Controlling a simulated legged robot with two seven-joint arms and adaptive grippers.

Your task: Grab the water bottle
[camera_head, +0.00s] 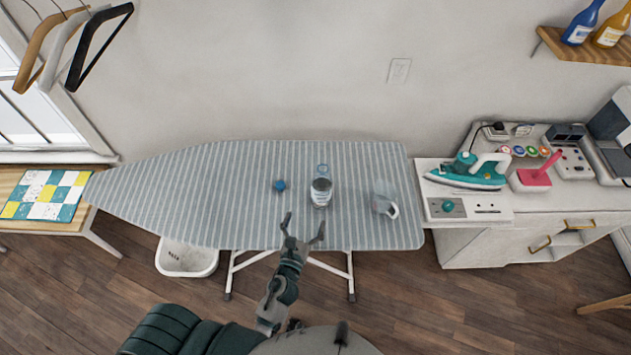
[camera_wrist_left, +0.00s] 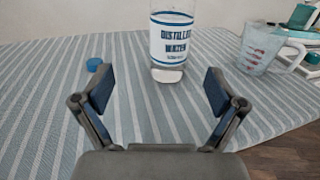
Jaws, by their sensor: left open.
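The water bottle (camera_head: 321,192) is clear with a white and blue label and stands upright on the striped ironing board. In the left wrist view the bottle (camera_wrist_left: 171,40) reads "distilled water", and its top is cut off by the frame. My left gripper (camera_head: 303,220) is open and empty at the near edge of the board, just short of the bottle. In the wrist view its two fingers (camera_wrist_left: 159,92) are spread, with the bottle ahead between them and apart from both. My right gripper is not in view.
A small blue cap (camera_head: 280,186) lies left of the bottle. A clear measuring cup (camera_head: 384,204) stands to its right. The ironing board (camera_head: 180,190) is otherwise bare. A teal iron (camera_head: 468,171) sits on the cabinet at right. A white bin (camera_head: 187,258) is below the board.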

